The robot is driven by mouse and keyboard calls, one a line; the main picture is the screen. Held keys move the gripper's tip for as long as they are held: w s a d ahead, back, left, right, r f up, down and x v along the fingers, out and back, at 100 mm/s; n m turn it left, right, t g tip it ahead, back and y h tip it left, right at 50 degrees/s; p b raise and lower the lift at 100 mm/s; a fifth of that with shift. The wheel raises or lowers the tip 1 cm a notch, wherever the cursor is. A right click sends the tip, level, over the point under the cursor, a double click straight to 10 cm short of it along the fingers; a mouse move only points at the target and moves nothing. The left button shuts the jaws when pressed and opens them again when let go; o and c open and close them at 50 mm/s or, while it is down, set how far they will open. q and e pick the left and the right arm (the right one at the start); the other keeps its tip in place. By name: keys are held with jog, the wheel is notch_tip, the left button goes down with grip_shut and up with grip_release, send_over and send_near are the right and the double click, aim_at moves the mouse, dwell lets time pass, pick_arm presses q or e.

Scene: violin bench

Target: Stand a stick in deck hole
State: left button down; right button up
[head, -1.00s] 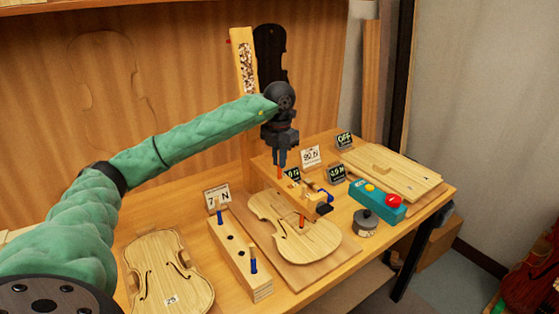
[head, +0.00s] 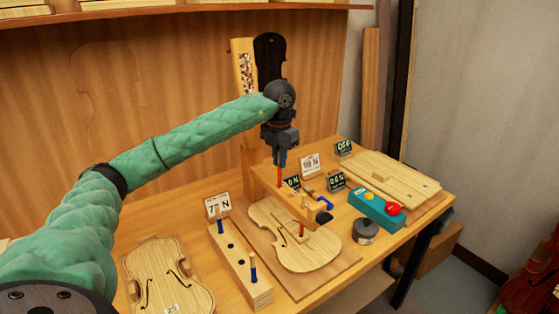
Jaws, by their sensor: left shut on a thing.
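The deck hole itself is hidden or too small to make out. A second red upright piece (head: 301,229) shows below the deck, over the pale violin plate (head: 268,226). A wooden block with holes (head: 241,268) stands to the left and holds two blue-ended sticks, one at the back (head: 220,224) and one at the front (head: 253,273). My right gripper is not in view.
A teal box with a red button (head: 376,208) and a round grey tin (head: 366,228) stand right of the plate. Small displays (head: 336,182) and cards stand behind. Another violin plate (head: 166,275) lies at front left. Pale boards (head: 395,175) lie at the back right.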

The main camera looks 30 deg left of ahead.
pick_arm(q)
jog(key=shift+r+p, duration=0.8)
jog(key=shift+r, duration=1.2)
jog(key=shift+b, duration=0.45)
dwell(1.0)
